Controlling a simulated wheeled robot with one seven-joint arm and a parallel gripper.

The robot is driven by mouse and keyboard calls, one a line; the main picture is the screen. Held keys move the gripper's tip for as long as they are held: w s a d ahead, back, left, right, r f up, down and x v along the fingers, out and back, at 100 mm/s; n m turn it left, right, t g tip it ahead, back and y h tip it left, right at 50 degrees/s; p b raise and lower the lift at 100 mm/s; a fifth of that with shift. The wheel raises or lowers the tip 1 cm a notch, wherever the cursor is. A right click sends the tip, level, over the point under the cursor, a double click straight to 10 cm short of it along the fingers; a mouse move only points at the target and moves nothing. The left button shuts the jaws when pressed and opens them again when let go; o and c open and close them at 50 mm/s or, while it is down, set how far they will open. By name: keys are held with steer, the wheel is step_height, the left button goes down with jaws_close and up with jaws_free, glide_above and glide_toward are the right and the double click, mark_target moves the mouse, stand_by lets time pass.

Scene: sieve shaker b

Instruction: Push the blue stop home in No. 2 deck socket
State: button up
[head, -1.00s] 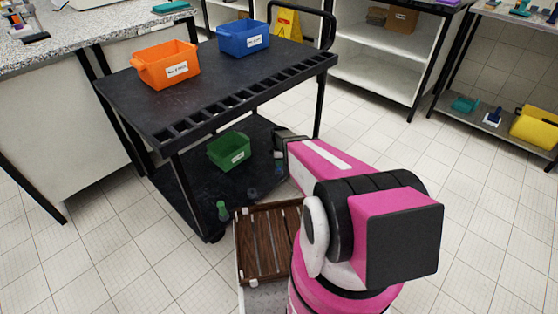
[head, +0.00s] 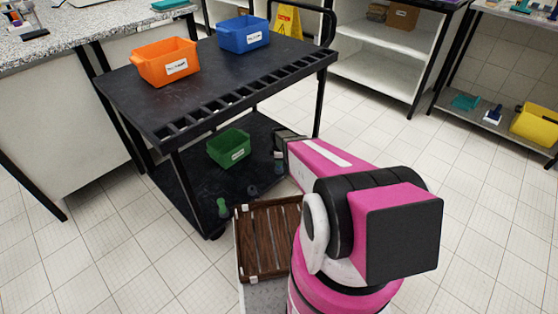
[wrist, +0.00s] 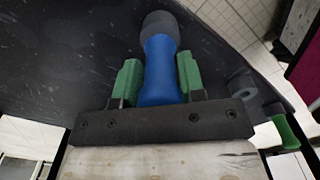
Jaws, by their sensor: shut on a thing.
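The blue stop (wrist: 160,75) is between the green fingers of my gripper (wrist: 154,80) in the wrist view, and the gripper is shut on it. Its far end meets a dark grey round socket (wrist: 158,22). I cannot tell how deep it sits in it, and no number shows. A second grey socket (wrist: 242,88) with nothing in it stands to the right. A green stop (wrist: 286,131) stands beyond that at the right edge; it also shows in the head view (head: 223,208). In the head view my gripper is low over the cart's lower deck, largely hidden behind my arm.
A black cart (head: 120,98) carries an orange bin (head: 150,72) and a blue bin (head: 232,45) on top. A green bin (head: 226,155) sits on its lower deck (head: 180,185), under the slotted top edge. A brown slatted surface (head: 262,245) lies in front.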

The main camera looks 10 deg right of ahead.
steer(key=shift+f, duration=0.3)
steer(key=o, duration=1)
step_height(320, 180, up, 11)
steer(key=shift+f, duration=0.1)
steer(key=s+r+m, duration=0.5)
steer(key=s+r, duration=0.1)
steer(key=s, duration=0.1)
steer(key=s+r+m, duration=0.5)
steer(key=s+r, duration=0.1)
steer(key=s, duration=0.1)
steer(key=s+r+m, duration=0.6)
steer(key=s, duration=0.1)
steer(key=shift+s+r, duration=0.15)
steer(key=shift+r, duration=0.25)
